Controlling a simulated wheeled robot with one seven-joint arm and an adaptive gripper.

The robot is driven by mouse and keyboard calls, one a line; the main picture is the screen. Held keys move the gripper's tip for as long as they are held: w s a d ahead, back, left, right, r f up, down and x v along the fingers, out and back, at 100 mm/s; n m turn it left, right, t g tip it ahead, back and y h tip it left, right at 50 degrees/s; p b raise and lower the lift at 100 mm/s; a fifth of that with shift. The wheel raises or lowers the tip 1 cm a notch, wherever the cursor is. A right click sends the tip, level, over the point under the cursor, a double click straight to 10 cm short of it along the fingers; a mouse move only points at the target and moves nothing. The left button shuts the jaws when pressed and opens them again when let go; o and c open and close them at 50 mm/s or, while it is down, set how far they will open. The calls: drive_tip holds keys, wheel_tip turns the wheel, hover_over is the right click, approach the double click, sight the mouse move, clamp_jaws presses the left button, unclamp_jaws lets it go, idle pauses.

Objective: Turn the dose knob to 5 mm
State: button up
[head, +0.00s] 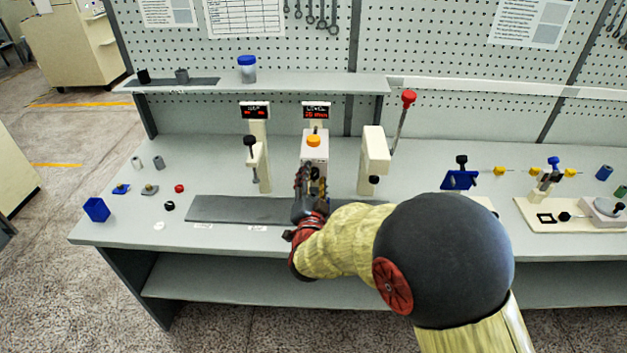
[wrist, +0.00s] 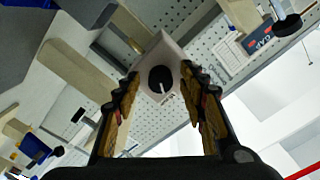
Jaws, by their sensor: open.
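The dose knob (wrist: 161,78) is round and black with a white pointer mark. It sits on the pale front face of the dosing unit (wrist: 168,48), and its mark points down and slightly right in the wrist view. In the head view the cream unit (head: 314,148) has an orange cap on top, and my gripper largely covers the knob. A red-lit display (head: 316,114) stands behind the unit; its digits are too small to read surely. My gripper (head: 311,183) is open in front of the unit. In the wrist view its fingers (wrist: 161,76) frame the knob without visible contact.
A cream post with a black knob (head: 258,160) stands left of the unit, and a cream block (head: 374,160) stands right. A dark grey mat (head: 230,209) lies in front. Small loose parts and a blue bin (head: 96,209) are at the left.

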drive_tip(key=shift+w, duration=0.1)
drive_tip(key=shift+c, duration=1.1)
drive_tip(key=c, duration=0.7)
clamp_jaws()
